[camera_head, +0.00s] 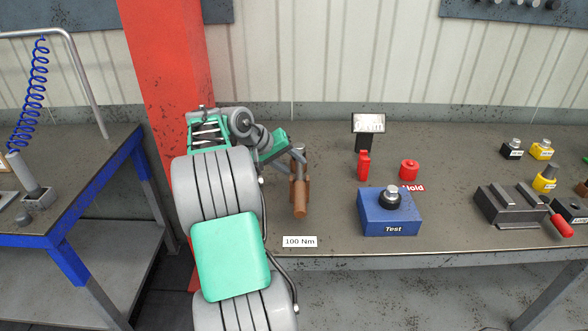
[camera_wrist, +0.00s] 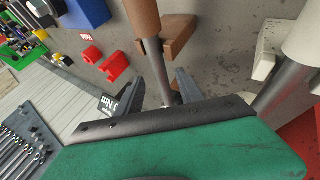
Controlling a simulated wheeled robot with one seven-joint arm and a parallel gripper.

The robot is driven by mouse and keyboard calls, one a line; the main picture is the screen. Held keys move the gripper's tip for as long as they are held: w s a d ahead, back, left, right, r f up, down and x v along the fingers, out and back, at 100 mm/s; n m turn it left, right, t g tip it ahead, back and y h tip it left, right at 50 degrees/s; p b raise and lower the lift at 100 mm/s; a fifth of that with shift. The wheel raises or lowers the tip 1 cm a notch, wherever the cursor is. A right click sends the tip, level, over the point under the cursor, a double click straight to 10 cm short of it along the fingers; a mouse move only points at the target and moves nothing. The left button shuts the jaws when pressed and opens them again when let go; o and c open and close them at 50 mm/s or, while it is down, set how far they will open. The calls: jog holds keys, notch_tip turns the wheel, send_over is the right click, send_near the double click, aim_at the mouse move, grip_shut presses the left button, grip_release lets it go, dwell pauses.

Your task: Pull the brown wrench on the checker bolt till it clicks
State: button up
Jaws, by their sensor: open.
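The blue checker (camera_head: 376,220) marked "Test" has the dark checker bolt (camera_head: 391,196) on top, away from the wrench. In the wrist view, part of the checker (camera_wrist: 86,12) shows at the top left.
A display on a stand (camera_head: 367,124) and two red pieces (camera_head: 409,169) are behind the checker. A grey vise-like fixture (camera_head: 512,206) stands to the right. A white-handled tool (camera_wrist: 303,42) is close to my gripper's right in the wrist view. Bare bench lies between wrench and checker.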

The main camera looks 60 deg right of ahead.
aim_at(298, 166)
jog(key=x, duration=0.5)
jog(key=shift+d, duration=0.15)
jog(key=shift+w, duration=0.15)
grip_shut()
dwell(0.9)
jog(key=shift+r, duration=0.1)
